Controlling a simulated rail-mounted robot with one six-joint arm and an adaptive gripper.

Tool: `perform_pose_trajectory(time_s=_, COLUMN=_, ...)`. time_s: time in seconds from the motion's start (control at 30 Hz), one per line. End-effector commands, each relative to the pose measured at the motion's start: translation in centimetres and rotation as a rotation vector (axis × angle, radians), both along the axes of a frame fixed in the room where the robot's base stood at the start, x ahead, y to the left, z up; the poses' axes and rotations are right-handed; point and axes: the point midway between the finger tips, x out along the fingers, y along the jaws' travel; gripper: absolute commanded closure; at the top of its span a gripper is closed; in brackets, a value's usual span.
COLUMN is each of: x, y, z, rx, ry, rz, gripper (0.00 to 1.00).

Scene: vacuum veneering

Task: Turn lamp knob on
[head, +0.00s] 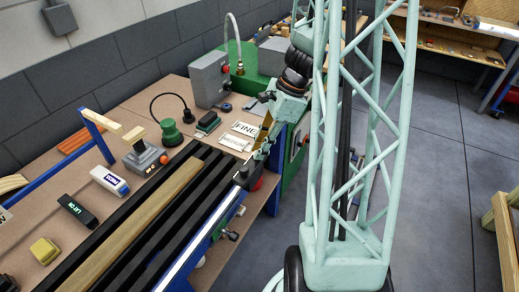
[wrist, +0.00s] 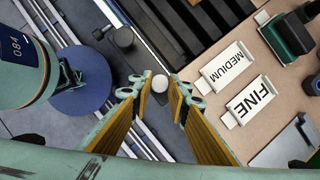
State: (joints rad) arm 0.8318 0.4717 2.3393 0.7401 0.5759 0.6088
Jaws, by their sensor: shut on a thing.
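I cannot tell from the frames whether this is the lamp's knob, and no lamp stands out clearly. In the head view my gripper (head: 256,161) points down at the right front edge of the bench, beside a dark fitting at the end of the rails. There the knob is hidden by the fingers.
White cards marked FINE (wrist: 254,98) and MEDIUM (wrist: 227,66) lie on the bench right of my gripper in the wrist view. Dark rails (head: 190,195) run along the bench front. A grey box (head: 210,80) and green machine stand behind. Open floor lies right.

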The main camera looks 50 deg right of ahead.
Motion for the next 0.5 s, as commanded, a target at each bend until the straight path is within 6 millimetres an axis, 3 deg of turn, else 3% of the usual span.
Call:
perform_pose_trajectory(time_s=0.1, x=-0.03, y=0.01, z=-0.04, rx=0.000, ry=0.001, rz=0.000, gripper=0.94)
perform_pose_trajectory(time_s=0.13, x=-0.02, y=0.00, z=-0.05, rx=0.000, ry=0.001, rz=0.000, gripper=0.83)
perform_pose_trajectory(time_s=0.27, x=-0.02, y=0.00, z=-0.04, rx=0.000, ry=0.000, rz=0.001, gripper=0.71)
perform_pose_trajectory(time_s=0.5, x=-0.01, y=0.00, z=-0.01, rx=0.000, ry=0.000, rz=0.001, gripper=0.70)
